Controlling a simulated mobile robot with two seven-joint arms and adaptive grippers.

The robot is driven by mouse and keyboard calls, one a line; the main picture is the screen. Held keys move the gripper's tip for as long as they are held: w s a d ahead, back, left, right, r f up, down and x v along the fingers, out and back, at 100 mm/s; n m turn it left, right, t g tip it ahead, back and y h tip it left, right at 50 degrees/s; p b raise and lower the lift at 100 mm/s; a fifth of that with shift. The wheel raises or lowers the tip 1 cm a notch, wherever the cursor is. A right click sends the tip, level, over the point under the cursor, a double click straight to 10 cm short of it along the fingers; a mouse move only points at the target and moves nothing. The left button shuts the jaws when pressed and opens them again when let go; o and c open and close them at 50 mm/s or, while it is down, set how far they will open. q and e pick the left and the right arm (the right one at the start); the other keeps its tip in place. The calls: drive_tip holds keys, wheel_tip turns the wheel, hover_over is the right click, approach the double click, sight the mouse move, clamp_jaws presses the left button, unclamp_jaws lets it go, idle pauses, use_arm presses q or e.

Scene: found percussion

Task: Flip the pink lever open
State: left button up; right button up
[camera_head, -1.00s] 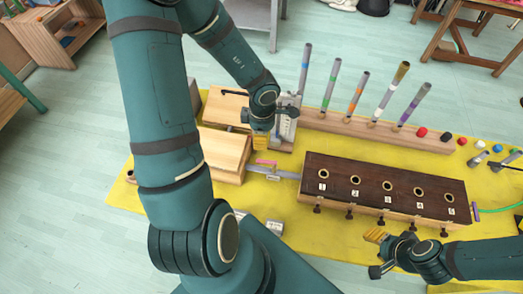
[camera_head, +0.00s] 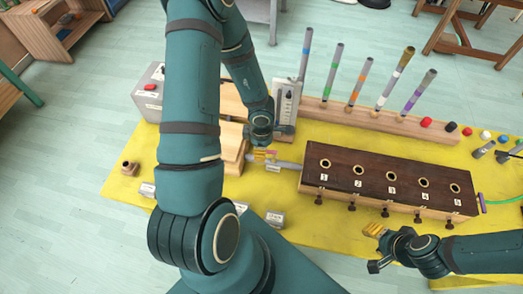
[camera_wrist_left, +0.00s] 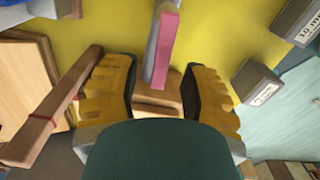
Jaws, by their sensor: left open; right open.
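The pink lever (camera_wrist_left: 160,65) shows in the left wrist view as a narrow bar, lying over a grey metal pipe. Its near end reaches between the two yellow fingers of my left gripper (camera_wrist_left: 160,92), which are open with a gap on both sides of it. In the head view my left gripper (camera_head: 265,156) is right at the lever, beside the grey pipe (camera_head: 290,165), and largely covers it. My right gripper (camera_head: 374,230) is open and empty, in front of the dark wooden block, away from the lever.
The dark wooden block (camera_head: 388,180) with numbered holes stands right of the pipe. Behind it, a wooden rack (camera_head: 360,118) holds several upright tubes. A grey box with a red button (camera_head: 150,86) stands at the left. Small labelled grey blocks (camera_wrist_left: 258,82) lie near the left gripper.

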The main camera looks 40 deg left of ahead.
use_arm(q)
drive_tip(key=shift+o, duration=0.2)
drive_tip(key=shift+f, duration=0.1)
clamp_jaws()
drive_tip(key=shift+m+p, duration=0.4)
drive_tip(key=shift+p, duration=0.6)
drive_tip(key=shift+w+a+p, duration=0.1)
drive_tip(key=shift+w+p, duration=0.1)
drive_tip(key=shift+p, duration=0.1)
